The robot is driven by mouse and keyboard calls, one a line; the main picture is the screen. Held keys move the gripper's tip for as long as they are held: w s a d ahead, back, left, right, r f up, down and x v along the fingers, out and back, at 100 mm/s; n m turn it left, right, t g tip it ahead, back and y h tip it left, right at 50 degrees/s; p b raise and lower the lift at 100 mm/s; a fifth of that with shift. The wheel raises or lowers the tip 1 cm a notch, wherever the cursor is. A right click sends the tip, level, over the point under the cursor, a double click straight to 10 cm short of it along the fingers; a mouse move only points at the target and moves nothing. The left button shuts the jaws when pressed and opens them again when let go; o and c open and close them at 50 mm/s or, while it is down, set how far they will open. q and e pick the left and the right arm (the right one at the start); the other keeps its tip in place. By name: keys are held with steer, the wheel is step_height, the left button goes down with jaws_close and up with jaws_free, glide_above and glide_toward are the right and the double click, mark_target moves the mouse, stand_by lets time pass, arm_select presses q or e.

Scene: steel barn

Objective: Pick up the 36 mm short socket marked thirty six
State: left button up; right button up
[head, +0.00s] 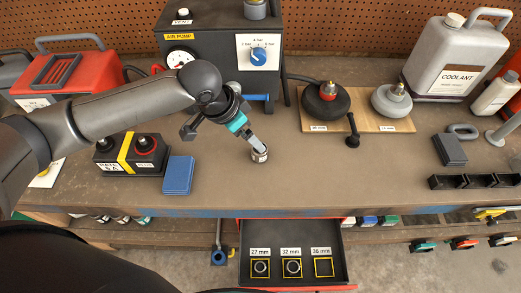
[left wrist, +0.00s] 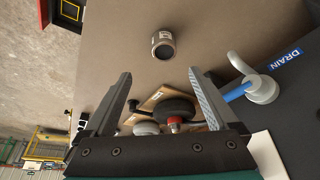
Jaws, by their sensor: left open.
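A short metal socket (head: 260,155) with a pale label band stands on the bench in front of the air pump; its marking is too small to read. My left gripper (head: 256,142) reaches in from the left, with its fingers pointing down just above and behind the socket. In the left wrist view the socket (left wrist: 163,46) lies beyond the open fingertips, and nothing is between the fingers (left wrist: 160,87). I cannot tell the exact gap to the socket. My right gripper is not in view.
An open drawer (head: 345,262) below the bench has slots labelled 27 mm, 32 mm and 36 mm; the first two hold sockets, the 36 mm slot looks empty. A blue block (head: 178,174) lies left of the socket. The air pump (head: 215,50) stands behind.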

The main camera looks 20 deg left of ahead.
arm_select(q)
steer(key=shift+a+b+x, duration=0.15)
steer(key=shift+b+x, duration=0.15)
steer(key=shift+x, duration=1.4)
steer(key=shift+a+b+x, duration=0.15)
steer(key=shift+b+x, duration=0.1)
steer(key=shift+x, duration=1.45)
steer(key=shift+a+b+x, duration=0.15)
steer(key=shift+b+x, duration=0.15)
steer(key=shift+x, duration=1.4)
steer(key=shift+w, duration=0.15)
steer(key=shift+c, duration=0.2)
jaws_close()
